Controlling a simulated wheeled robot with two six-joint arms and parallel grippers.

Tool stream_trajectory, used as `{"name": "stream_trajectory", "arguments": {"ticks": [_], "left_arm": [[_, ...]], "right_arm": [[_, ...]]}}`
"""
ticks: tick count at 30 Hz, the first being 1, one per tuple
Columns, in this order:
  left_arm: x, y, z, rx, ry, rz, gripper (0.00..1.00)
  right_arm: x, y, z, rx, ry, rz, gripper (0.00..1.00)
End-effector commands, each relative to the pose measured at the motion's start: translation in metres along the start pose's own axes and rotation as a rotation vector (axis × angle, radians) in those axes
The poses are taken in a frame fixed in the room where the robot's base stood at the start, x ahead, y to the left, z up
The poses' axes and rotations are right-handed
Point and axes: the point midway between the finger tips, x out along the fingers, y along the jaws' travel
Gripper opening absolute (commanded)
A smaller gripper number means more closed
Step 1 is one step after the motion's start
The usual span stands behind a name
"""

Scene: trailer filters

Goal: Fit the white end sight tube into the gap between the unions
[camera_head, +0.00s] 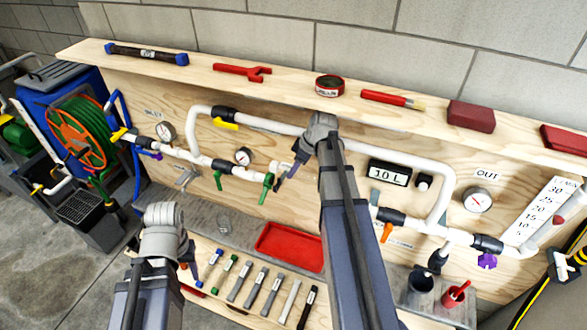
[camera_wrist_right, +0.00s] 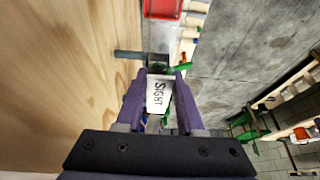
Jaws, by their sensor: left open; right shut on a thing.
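My right gripper (camera_wrist_right: 160,74) is shut on the sight tube (camera_wrist_right: 159,97), whose white face reads "SIGHT" between the purple fingers. In the head view the right gripper (camera_head: 293,165) is in front of the board, beside a green valve handle (camera_head: 267,186); the tube is hard to make out there. A dark union (camera_head: 222,165) is on the pipe to its left, and another dark union (camera_head: 391,217) is to the right. My right forearm hides the pipe run between them, so the gap is not clearly seen. My left gripper (camera_head: 188,268) is open, low at the left, mostly hidden by its wrist.
Several tubes (camera_head: 270,295) lie in a row on the bench near a red tray (camera_head: 291,247). A "10 L" display (camera_head: 389,174) and gauges (camera_head: 477,200) are on the board. Tools lie on the top shelf (camera_head: 290,82).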

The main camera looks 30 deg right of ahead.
Motion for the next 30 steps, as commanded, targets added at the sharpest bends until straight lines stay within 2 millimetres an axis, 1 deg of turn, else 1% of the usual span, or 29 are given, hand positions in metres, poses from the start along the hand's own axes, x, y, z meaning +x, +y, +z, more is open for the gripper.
{"name": "stream_trajectory", "arguments": {"ticks": [1,12,15,19,30], "left_arm": [[0.008,0.001,-0.001,0.0,0.0,0.0,0.5],[0.041,0.004,-0.003,-0.004,0.002,0.0,0.5],[0.047,0.004,-0.003,-0.004,0.002,0.0,0.5],[0.05,0.005,-0.004,-0.005,0.002,0.0,0.5],[0.049,0.004,-0.003,-0.005,0.002,0.0,0.5]], "right_arm": [[0.007,0.003,0.003,0.001,0.0,0.003,0.0],[0.038,0.002,0.016,0.001,0.0,0.002,0.0],[0.043,0.001,0.018,0.001,0.0,0.001,0.0],[0.046,0.001,0.019,0.0,0.0,0.001,0.0],[0.045,0.0,0.018,0.0,0.0,0.0,0.0]]}}
